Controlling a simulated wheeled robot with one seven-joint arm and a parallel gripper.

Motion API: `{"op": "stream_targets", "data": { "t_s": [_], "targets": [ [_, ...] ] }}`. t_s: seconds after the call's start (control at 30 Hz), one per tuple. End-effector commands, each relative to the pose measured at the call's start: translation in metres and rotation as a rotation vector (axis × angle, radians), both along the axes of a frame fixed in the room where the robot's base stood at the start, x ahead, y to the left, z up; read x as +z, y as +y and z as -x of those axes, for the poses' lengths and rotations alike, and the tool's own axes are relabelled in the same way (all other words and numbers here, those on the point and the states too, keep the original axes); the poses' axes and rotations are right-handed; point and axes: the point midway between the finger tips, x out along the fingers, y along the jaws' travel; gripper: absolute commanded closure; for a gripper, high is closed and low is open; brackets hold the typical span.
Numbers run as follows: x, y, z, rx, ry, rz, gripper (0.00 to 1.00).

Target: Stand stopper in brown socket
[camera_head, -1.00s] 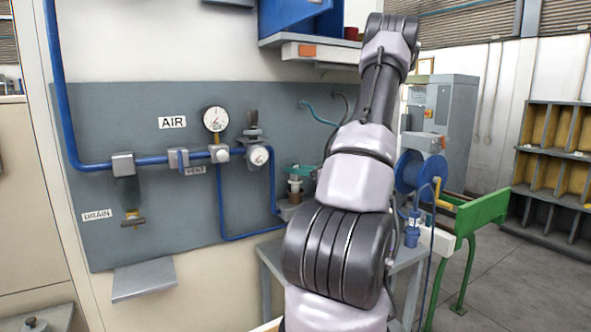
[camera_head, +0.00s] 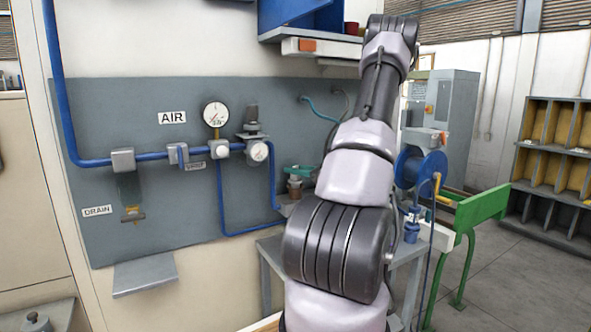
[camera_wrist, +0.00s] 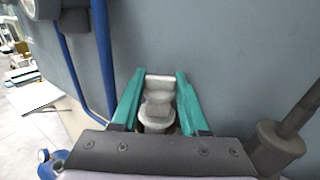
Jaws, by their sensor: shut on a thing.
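My gripper (camera_wrist: 160,105) has teal fingers, one on each side of a pale grey-white stopper (camera_wrist: 158,104), and is shut on it. The stopper has a stepped, rounded body and shows between the fingers in the wrist view. In the head view my gripper (camera_head: 299,170) is at the grey panel, just right of the blue pipe. A small brown piece, apparently the brown socket (camera_head: 295,187), shows right below the fingers. The stopper's lower end is hidden, so I cannot tell whether it is in the socket.
A grey wall panel (camera_head: 150,240) carries blue pipes, gauges (camera_head: 215,114) and valves close to the left of my gripper. A dark grey cylinder with a rod (camera_wrist: 277,148) stands close at right in the wrist view. A blue reel (camera_head: 420,172) is right of my arm.

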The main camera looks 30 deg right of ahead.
Motion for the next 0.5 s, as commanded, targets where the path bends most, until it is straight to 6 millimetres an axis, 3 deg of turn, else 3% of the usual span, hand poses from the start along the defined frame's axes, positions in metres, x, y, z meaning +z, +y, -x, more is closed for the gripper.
{"op": "stream_targets", "data": {
  "t_s": [0.03,0.07,0.1,0.13,0.5],
  "targets": [
    [0.0002,-0.0001,0.0,0.0,0.0,0.0,1.0],
    [0.0002,-0.0001,0.0,0.0,0.0,0.0,0.44],
    [0.0003,0.0,-0.0001,0.0,0.0,0.0,0.29],
    [0.0003,0.0,-0.0001,0.0,0.0,0.0,0.21],
    [0.0002,-0.002,0.0033,-0.001,0.0,0.0,0.21]
  ]
}}
